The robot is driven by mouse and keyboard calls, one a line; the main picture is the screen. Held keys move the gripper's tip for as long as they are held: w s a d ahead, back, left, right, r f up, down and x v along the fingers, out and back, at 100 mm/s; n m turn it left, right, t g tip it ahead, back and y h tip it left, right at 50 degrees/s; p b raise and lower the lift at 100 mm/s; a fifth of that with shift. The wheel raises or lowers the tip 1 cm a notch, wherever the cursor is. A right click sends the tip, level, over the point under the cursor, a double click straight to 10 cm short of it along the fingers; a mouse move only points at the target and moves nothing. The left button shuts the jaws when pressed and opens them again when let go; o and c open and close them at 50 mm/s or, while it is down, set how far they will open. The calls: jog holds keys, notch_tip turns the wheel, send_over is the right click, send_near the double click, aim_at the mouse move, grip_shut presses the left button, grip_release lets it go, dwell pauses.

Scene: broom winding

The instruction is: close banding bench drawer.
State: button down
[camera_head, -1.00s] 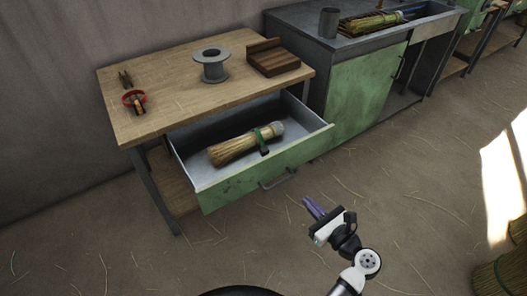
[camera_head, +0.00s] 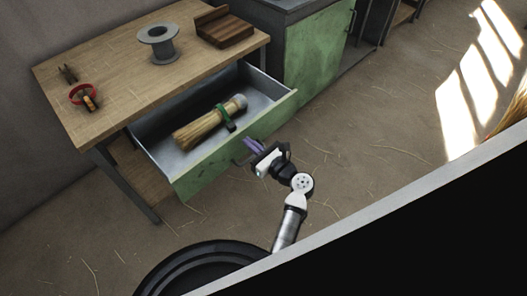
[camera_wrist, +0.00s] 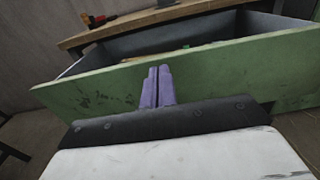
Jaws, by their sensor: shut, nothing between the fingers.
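The banding bench (camera_head: 125,80) has a wooden top. Its green-fronted drawer (camera_head: 205,175) is pulled well out and holds a straw broom head (camera_head: 200,130) with a green band.
A green cabinet (camera_head: 315,52) stands right of the bench. A large dark panel with a pale edge (camera_head: 400,205) fills the lower right.

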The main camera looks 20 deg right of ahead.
jog(key=shift+x, duration=1.25)
jog(key=b+x, duration=0.3)
jog(key=x, duration=2.3)
jog(key=shift+w, duration=0.15)
jog(key=shift+f, duration=0.15)
